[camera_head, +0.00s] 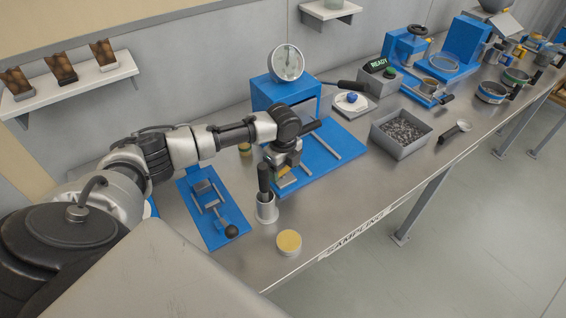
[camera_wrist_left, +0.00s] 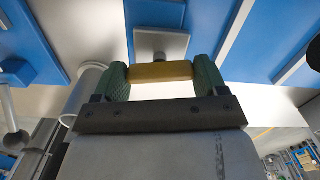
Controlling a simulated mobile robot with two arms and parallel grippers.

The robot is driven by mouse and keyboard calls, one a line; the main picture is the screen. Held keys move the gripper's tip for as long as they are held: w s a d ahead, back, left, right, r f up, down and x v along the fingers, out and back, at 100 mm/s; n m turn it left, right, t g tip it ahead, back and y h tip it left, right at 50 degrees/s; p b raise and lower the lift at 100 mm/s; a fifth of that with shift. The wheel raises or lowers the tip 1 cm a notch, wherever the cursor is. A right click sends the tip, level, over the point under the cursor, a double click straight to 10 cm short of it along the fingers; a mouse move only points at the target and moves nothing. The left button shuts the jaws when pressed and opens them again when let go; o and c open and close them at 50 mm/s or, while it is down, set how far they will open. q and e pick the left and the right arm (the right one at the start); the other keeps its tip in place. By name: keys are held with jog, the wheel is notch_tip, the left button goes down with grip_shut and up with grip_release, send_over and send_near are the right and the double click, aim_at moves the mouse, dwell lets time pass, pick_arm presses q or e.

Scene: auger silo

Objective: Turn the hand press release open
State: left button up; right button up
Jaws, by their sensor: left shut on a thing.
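The blue hand press (camera_head: 287,92) with a round dial gauge (camera_head: 287,63) stands on the bench at the wall. Its blue base plate reaches toward the front. My left gripper (camera_head: 284,180) is low over the near left part of that plate. In the left wrist view its green-padded fingers (camera_wrist_left: 160,76) are shut on a short brass-coloured bar (camera_wrist_left: 160,71). A square metal piece (camera_wrist_left: 160,43) on blue shows just beyond the bar. I cannot tell whether the bar is the release or how far it is turned. My right gripper is not in view.
A metal cup (camera_head: 267,212) with a dark-handled tool stands close to my gripper. A yellow-topped tin (camera_head: 289,243) and a blue lever fixture (camera_head: 207,215) are near the front. A grey bin (camera_head: 402,146) stands to the right. Bench between tin and bin is clear.

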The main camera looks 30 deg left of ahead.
pick_arm(q)
jog(key=n+p, duration=0.1)
jog(key=n, duration=0.1)
jog(key=n+p, duration=0.1)
jog(key=p, duration=0.1)
jog(key=shift+r+n, duration=0.3)
jog(key=shift+n, duration=0.1)
jog(key=n+p, duration=0.4)
jog(key=shift+n, duration=0.3)
jog(key=n+p, duration=0.3)
jog(key=n, duration=0.1)
jog(key=shift+f, duration=0.1)
jog(key=shift+n+p, duration=0.7)
jog(key=shift+n, duration=1)
jog(key=shift+f, duration=0.1)
jog(key=o, duration=0.9)
